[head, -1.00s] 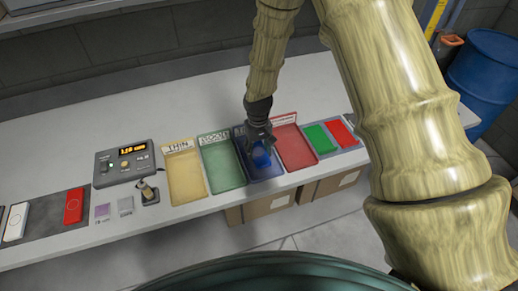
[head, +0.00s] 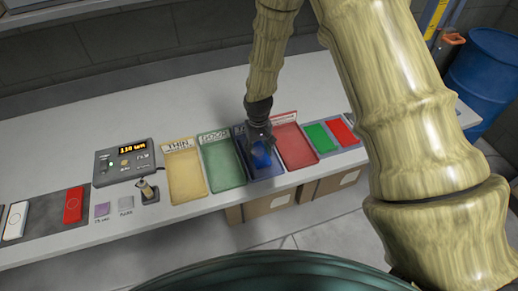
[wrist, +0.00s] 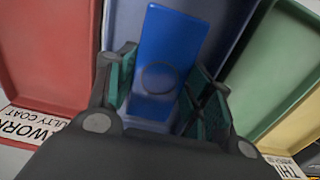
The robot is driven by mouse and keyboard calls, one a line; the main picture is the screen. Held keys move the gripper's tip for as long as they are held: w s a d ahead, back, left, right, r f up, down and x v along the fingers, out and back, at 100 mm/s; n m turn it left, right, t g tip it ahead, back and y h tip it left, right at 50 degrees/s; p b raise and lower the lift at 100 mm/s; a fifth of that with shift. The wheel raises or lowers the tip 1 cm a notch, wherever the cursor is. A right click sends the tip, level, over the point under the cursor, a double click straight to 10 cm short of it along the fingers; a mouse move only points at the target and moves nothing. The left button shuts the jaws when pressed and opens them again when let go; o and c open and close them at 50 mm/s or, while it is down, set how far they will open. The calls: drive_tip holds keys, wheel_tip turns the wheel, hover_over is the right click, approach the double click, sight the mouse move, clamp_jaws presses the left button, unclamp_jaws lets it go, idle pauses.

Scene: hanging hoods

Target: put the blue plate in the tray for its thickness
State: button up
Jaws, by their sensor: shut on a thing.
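The blue plate (wrist: 172,50) is between the fingers of my gripper (wrist: 165,95) in the wrist view, with a faint ring mark on its face. In the head view the blue plate (head: 260,156) shows at my gripper (head: 258,138), over the dark blue tray (head: 266,172). I cannot tell whether the plate touches the tray floor. My gripper is shut on the plate and hides the tray's label. The yellow tray (head: 187,182) marked THIN and the green tray (head: 223,168) stand to its left. The red tray (head: 295,147) is to its right, labelled for rework and faulty coat.
A gauge box (head: 125,163) with a lit display and a small probe stand (head: 148,191) are left of the trays. A white plate (head: 16,221) and a red plate (head: 73,205) lie further left. Green and red plates (head: 320,138) lie at right. The counter behind is clear.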

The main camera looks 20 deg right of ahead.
drive_tip(key=shift+f, duration=0.2)
drive_tip(key=o, duration=1.2)
wheel_tip(320, 180, up, 12)
